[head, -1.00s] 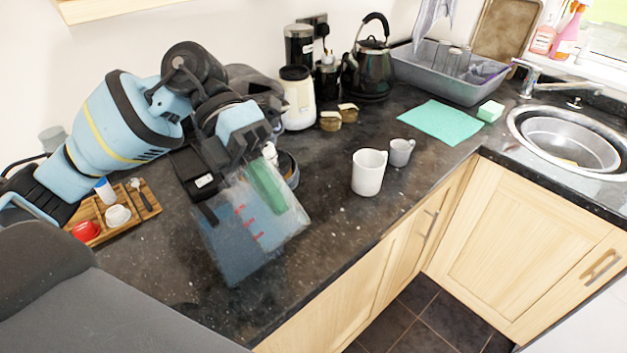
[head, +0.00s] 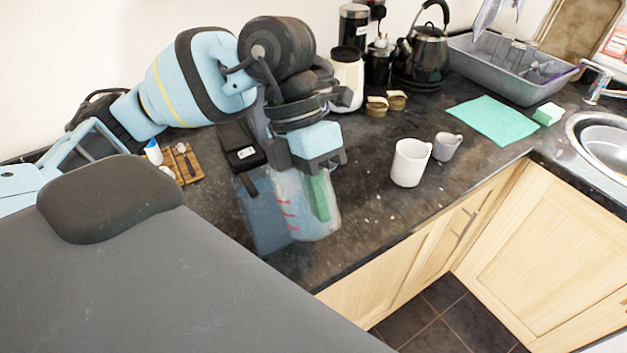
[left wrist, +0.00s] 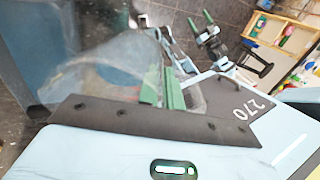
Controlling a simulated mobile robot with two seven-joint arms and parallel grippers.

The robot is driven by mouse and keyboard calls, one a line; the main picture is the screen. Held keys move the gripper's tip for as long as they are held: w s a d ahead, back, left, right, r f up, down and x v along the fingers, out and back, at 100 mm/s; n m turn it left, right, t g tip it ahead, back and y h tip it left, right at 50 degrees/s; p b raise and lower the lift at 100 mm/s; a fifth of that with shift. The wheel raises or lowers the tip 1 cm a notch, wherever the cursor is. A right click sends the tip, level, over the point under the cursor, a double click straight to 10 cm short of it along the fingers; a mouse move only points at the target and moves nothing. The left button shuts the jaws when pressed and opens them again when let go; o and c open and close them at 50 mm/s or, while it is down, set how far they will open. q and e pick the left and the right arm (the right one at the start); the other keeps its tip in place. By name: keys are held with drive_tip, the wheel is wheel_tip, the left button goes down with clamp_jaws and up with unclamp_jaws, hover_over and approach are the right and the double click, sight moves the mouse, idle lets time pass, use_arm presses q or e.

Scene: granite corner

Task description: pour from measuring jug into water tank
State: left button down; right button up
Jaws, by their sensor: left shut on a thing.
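The measuring jug (head: 322,222) is clear with red marks and stands roughly upright in the head view, over the near part of the worktop. My left gripper (head: 318,196) is shut on it, with a green finger showing by its wall. In the left wrist view the jug (left wrist: 100,75) is a blurred clear shape beside the green fingers. The water tank (head: 262,225) is a blue see-through box, left of the jug and partly overlapped by it. I cannot tell whether they touch. My right gripper (left wrist: 201,22) shows small in the left wrist view, its green fingers apart and empty.
A white mug (head: 409,163) and a grey mug (head: 446,147) stand right of the jug. A black device (head: 240,145) is behind the tank. A wooden tray (head: 183,163) lies left. Beyond are a green cloth (head: 493,120), kettle (head: 421,55) and dish rack (head: 495,70). The worktop's front edge is near.

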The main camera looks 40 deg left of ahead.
use_arm(q)
drive_tip(key=r+y+p, duration=0.1)
drive_tip(key=r+t+y+p, duration=0.1)
drive_tip(key=y, duration=0.1)
drive_tip(key=shift+w+a+r+t, duration=0.1)
drive_tip(key=shift+w+a+t, duration=0.1)
drive_tip(key=shift+t, duration=0.1)
drive_tip(key=shift+a+r+y, duration=0.25)
drive_tip(key=shift+r+y, duration=0.55)
drive_tip(key=shift+r, duration=0.45)
drive_tip(key=shift+a+r+t+y, duration=0.15)
drive_tip(key=shift+r+t+y, duration=0.15)
drive_tip(key=shift+r, duration=0.35)
use_arm(e)
drive_tip(key=shift+w+d+r+t, duration=0.15)
drive_tip(key=shift+w+r+t, duration=0.05)
drive_tip(key=shift+w+r, duration=0.4)
drive_tip(key=shift+w+d+r+t, duration=0.15)
drive_tip(key=shift+w+r+t, duration=0.05)
drive_tip(key=shift+w+r, duration=0.35)
use_arm(q)
drive_tip(key=shift+w, duration=0.1)
